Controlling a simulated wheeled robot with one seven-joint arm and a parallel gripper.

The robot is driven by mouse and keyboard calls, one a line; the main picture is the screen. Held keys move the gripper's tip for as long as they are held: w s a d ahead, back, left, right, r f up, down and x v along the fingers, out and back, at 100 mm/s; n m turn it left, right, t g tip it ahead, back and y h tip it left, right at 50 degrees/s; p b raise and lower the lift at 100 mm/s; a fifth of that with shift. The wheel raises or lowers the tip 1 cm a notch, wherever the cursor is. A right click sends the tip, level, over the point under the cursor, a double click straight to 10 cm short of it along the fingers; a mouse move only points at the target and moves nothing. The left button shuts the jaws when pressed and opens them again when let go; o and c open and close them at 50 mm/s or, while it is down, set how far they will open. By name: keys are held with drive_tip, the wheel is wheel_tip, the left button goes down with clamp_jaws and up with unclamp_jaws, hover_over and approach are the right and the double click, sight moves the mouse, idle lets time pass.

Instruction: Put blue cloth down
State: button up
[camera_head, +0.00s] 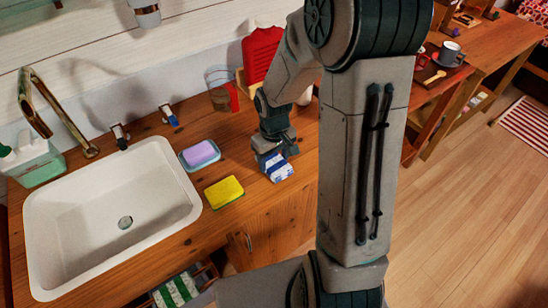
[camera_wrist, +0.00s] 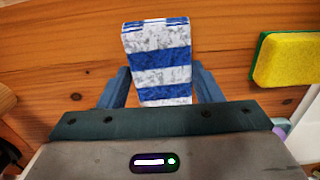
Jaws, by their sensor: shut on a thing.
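The blue cloth (camera_head: 274,165) is a small folded piece with blue and white stripes. In the head view it is at the wooden counter (camera_head: 262,205), right of the sponge. In the wrist view the cloth (camera_wrist: 158,62) stands out between the two blue-grey fingers. My gripper (camera_head: 273,150) is shut on the cloth, with a finger on each side of it; it also shows in the wrist view (camera_wrist: 160,92). The cloth is very low over the counter or touching it; I cannot tell which.
A yellow and green sponge (camera_head: 224,192) lies left of the cloth. A purple soap in a blue dish (camera_head: 200,155) is behind the sponge. The white sink (camera_head: 110,215) is further left. A red board (camera_head: 262,52) stands at the wall. Counter in front of the cloth is clear.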

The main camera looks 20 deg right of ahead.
sight(274, 162)
drive_tip(key=shift+f, duration=0.2)
drive_tip(key=shift+f, duration=0.15)
drive_tip(key=o, duration=1)
drive_tip(key=shift+o, duration=0.2)
drive_tip(key=shift+r, duration=0.2)
wheel_tip(274, 162, up, 12)
drive_tip(key=s+r+m+t, duration=0.1)
drive_tip(key=s+r, duration=0.2)
drive_tip(key=s, duration=0.4)
drive_tip(key=s+r+m+t, duration=0.2)
drive_tip(key=s+r, duration=0.1)
drive_tip(key=s, duration=0.4)
drive_tip(key=shift+s+r+m, duration=0.15)
drive_tip(key=shift+r+m, duration=0.05)
drive_tip(key=shift+m, duration=0.1)
